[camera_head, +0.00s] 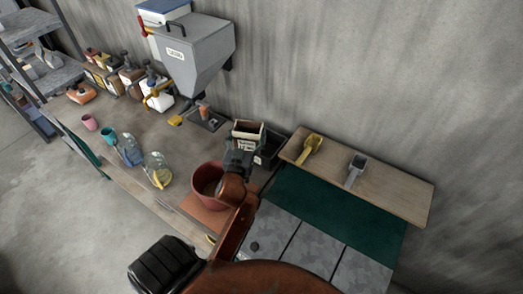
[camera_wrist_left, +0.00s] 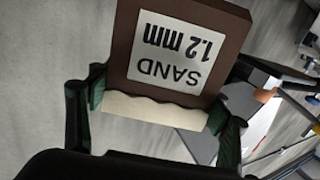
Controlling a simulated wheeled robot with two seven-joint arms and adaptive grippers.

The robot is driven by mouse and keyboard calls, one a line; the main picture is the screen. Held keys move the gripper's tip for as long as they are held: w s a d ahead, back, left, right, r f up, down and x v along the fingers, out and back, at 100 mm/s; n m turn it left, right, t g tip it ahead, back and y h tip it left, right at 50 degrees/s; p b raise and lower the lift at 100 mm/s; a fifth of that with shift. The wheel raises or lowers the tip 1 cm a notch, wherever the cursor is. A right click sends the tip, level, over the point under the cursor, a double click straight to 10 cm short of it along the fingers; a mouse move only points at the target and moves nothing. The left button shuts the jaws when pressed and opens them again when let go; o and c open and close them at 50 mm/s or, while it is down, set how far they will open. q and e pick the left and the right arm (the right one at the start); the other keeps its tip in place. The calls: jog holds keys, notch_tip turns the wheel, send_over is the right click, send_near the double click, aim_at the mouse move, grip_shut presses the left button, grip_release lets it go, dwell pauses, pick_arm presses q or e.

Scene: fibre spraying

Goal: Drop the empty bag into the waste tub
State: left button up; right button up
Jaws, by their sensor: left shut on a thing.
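My left gripper (camera_head: 240,152) is shut on the brown bag (camera_head: 248,128), above the bench near the wall. In the left wrist view the bag (camera_wrist_left: 190,18) has a white label reading "SAND 1.2 mm", upside down in the picture, and a pale ragged edge nearest the gripper. The green-padded fingers (camera_wrist_left: 160,115) lie on both sides of it. A dark tub with a small label (camera_head: 271,147) stands just right of and behind the bag, partly hidden. A reddish round tub (camera_head: 204,187) stands left of my arm. I cannot tell by marking which is the waste tub. My right gripper is not in view.
A grey hopper (camera_head: 198,50) stands behind to the left. Glass jugs (camera_head: 158,172) and cups stand on the left bench.

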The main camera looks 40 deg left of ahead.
pick_arm(q)
jog(key=w+a+f+b, duration=0.2)
jog(key=w+a+f, duration=0.2)
jog(key=w+f, duration=0.8)
jog(key=shift+w+a+f, duration=0.15)
jog(key=shift+w+f, duration=0.25)
jog(key=shift+w, duration=0.3)
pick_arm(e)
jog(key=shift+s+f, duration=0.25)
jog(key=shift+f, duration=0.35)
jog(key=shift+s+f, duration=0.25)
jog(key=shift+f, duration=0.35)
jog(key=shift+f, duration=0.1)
pick_arm(q)
jog(key=shift+f+b, duration=0.65)
jog(key=shift+b, duration=0.15)
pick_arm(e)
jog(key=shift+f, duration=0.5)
pick_arm(q)
jog(key=o, duration=1.9)
jog(key=shift+c, duration=0.2)
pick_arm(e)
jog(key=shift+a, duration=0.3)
